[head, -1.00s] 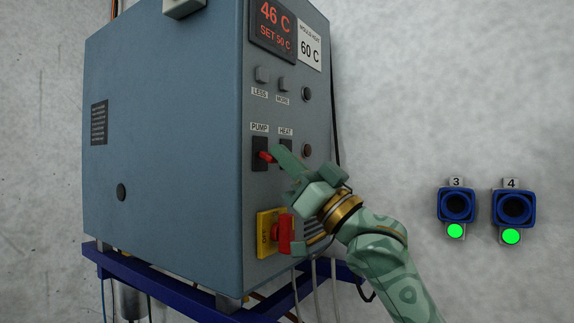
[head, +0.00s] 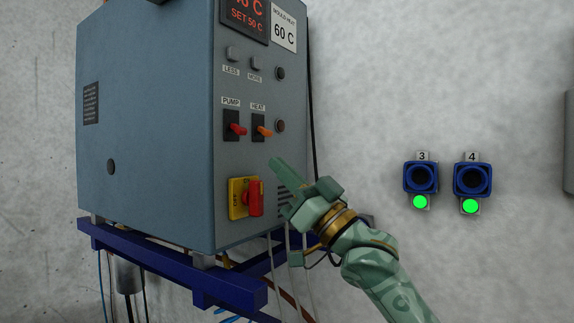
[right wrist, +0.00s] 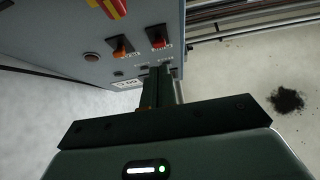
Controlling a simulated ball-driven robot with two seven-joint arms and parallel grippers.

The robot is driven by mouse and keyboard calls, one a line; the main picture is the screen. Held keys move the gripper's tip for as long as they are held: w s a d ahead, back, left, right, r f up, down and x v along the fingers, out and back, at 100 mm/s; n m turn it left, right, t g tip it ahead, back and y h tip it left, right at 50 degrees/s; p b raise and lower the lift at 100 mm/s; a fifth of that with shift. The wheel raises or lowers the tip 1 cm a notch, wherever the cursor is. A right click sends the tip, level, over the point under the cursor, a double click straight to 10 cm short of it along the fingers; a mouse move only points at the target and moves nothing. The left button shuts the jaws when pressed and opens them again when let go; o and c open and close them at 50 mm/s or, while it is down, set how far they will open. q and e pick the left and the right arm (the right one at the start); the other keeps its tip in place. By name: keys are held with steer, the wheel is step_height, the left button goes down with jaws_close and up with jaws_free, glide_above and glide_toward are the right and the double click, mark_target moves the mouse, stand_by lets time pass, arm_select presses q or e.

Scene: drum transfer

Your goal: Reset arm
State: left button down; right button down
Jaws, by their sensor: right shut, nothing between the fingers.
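My right gripper (head: 275,163) is shut and empty. It is in front of the lower right of the grey-blue heater unit (head: 145,130), below the HEAT switch and right of the yellow and red OFF knob. The right wrist view shows the shut fingers (right wrist: 160,72) pointing toward the panel. The red PUMP switch (head: 236,129) and the orange HEAT switch (head: 263,130) both show clear of the fingers. The red rotary knob (head: 255,198) on its yellow plate stands upright. My left gripper is not in view.
The unit rests on a blue frame (head: 180,264) with hoses and cables hanging below. Two blue wall sockets, 3 (head: 421,178) and 4 (head: 472,180), each have a green light beneath.

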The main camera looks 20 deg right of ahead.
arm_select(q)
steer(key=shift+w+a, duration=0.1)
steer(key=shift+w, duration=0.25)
